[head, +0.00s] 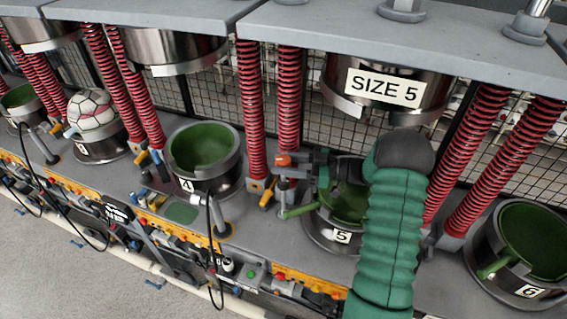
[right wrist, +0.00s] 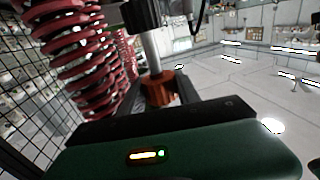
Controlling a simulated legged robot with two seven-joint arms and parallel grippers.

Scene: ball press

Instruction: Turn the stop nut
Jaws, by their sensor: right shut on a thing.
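The stop nut is an orange-red nut (right wrist: 158,88) on a bright vertical rod in the right wrist view. In the head view, the orange nut (head: 283,159) shows at the left of station 5, beside the red springs. My right gripper (head: 299,163) reaches in from the right over the station 5 cup, with its green-sleeved arm bent above it. Its dark fingers are shut on the stop nut, and its green housing fills the bottom of the right wrist view. The fingertips are small and partly hidden in the head view. My left gripper is not in view.
The station 5 cup (head: 341,237) sits under a press head marked SIZE 5 (head: 385,87), partly hidden by my arm. Red springs (head: 252,110) stand close on both sides. Cup 4 (head: 205,158) is at left, cup 6 (head: 528,240) at right. Wire mesh stands behind.

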